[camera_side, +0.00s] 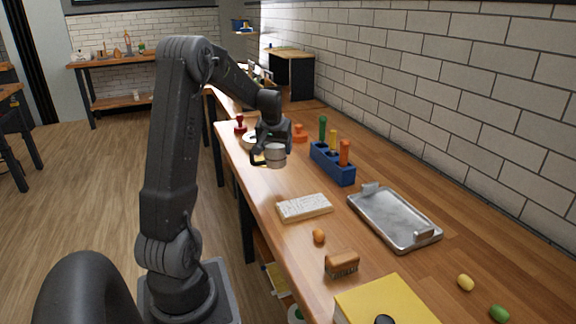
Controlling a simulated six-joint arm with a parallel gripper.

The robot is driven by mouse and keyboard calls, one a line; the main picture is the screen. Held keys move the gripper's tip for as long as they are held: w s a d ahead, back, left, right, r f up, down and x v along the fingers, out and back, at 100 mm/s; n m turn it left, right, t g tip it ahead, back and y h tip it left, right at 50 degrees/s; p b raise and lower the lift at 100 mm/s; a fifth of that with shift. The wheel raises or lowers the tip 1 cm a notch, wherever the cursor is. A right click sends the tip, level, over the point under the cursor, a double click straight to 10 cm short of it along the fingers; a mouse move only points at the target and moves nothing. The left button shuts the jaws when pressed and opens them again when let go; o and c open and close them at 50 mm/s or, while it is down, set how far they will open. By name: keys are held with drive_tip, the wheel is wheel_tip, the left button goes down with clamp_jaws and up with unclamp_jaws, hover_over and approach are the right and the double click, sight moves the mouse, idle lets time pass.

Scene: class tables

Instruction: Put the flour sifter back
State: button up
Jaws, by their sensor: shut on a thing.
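The flour sifter (276,156) is a small grey metal cup with a dark handle at its left. My gripper (268,145) is shut on it near the table's left edge, toward the far part. The sifter looks upright and seems held above the wood, but the height is hard to tell. My gripper's fingers are small and partly hidden behind the sifter. A pale round thing (248,142) shows behind and left of my gripper, partly covered.
A blue block with coloured handles (333,168) stands right of the sifter. Nearer are a white block (304,207), a metal tray (392,218), a brush (342,264) and a yellow box (385,300). A red-handled item (240,125) and an orange one (299,134) stand farther back.

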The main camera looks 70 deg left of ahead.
drive_tip(key=shift+w+d+f, duration=0.15)
drive_tip(key=shift+w+f, duration=0.45)
drive_tip(key=shift+f, duration=0.45)
drive_tip(key=shift+w+d+f, duration=0.2)
drive_tip(key=shift+w+f, duration=0.45)
drive_tip(key=shift+f, duration=0.4)
drive_tip(key=shift+w+d+f, duration=0.15)
drive_tip(key=shift+w+f, duration=0.45)
drive_tip(key=shift+f, duration=0.45)
drive_tip(key=shift+f, duration=0.1)
